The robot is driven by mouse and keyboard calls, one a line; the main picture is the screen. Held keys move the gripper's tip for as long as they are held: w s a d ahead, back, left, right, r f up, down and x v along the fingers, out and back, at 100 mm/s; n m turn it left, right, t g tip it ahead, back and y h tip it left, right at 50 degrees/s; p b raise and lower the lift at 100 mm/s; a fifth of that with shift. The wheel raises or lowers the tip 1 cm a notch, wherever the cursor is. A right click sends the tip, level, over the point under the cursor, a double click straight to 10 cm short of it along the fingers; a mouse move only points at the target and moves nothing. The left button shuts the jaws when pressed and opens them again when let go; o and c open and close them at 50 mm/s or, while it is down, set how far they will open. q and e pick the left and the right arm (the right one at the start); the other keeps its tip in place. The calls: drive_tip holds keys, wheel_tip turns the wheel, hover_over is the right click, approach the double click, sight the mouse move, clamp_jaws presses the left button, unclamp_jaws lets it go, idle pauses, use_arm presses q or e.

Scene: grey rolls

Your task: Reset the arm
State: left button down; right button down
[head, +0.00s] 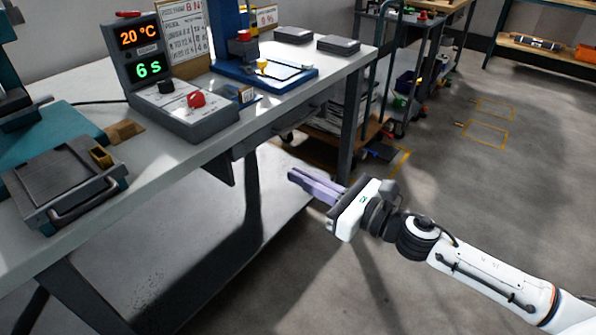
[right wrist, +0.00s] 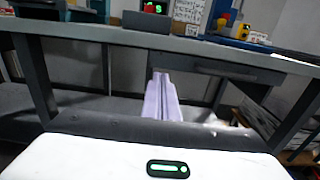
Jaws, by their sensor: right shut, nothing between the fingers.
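My right gripper (head: 296,177) reaches in from the right in the head view, with its white arm (head: 490,268) stretched across the lower right. Its purple fingers are together and hold nothing. They also show shut in the right wrist view (right wrist: 161,80), pointing at the front of the workbench. The gripper is in the air in front of the bench, below the level of its top and apart from it. My left gripper is in neither view.
The workbench (head: 190,165) carries a control box (head: 200,122) with a red knob and displays, a grey lidded tray (head: 65,178) and a blue stand (head: 225,72). A wheeled cart (head: 400,60) stands behind. The floor (head: 480,180) at right is open.

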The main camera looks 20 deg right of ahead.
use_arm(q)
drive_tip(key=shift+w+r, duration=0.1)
use_arm(e)
drive_tip(key=shift+s, duration=0.15)
